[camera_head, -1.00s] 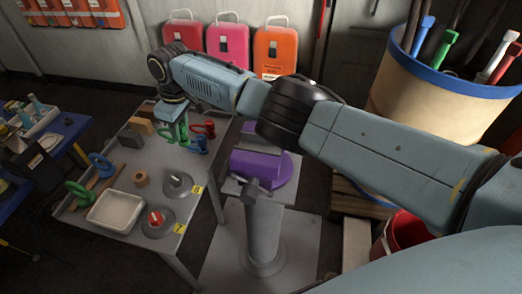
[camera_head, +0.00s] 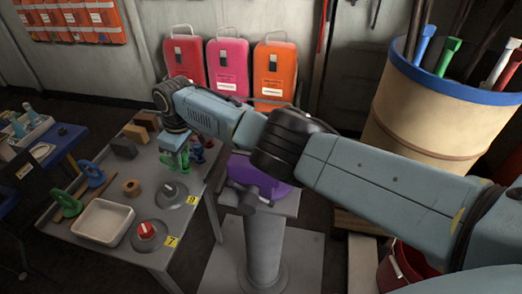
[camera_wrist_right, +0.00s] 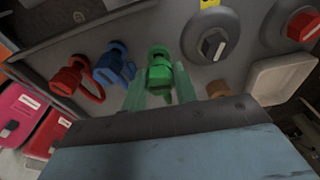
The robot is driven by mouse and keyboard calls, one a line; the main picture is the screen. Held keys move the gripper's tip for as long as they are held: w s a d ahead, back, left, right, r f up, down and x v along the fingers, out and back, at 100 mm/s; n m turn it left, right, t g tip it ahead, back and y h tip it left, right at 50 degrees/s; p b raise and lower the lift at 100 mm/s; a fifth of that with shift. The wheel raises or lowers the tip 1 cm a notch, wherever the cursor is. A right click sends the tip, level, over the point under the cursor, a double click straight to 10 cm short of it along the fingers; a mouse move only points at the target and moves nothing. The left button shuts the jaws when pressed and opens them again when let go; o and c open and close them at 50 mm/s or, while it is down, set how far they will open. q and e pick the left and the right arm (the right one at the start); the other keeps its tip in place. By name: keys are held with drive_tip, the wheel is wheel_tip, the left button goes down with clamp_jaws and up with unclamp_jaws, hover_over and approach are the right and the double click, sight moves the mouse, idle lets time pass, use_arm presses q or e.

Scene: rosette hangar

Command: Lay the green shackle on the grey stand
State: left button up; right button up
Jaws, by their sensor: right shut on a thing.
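My right gripper (camera_head: 176,160) hangs over the grey table (camera_head: 200,215), shut on the green shackle (camera_wrist_right: 158,72). In the right wrist view the shackle sits between the two pale green fingers; its lower part is hidden. I cannot tell how high it is above the table. A grey stand with a column (camera_head: 262,235) and square top stands right of the table, carrying a purple piece (camera_head: 250,175), partly hidden by my arm. A blue shackle (camera_wrist_right: 115,62) and a red shackle (camera_wrist_right: 75,80) lie beside the gripper. My left gripper is not in view.
A large bin (camera_head: 430,120) stands at right.

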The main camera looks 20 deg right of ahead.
drive_tip(key=shift+f, duration=0.15)
drive_tip(key=shift+f+b, duration=0.5)
drive_tip(key=shift+b, duration=0.05)
drive_tip(key=shift+f, duration=0.2)
drive_tip(key=o, duration=1.1)
drive_tip(key=shift+o, duration=0.2)
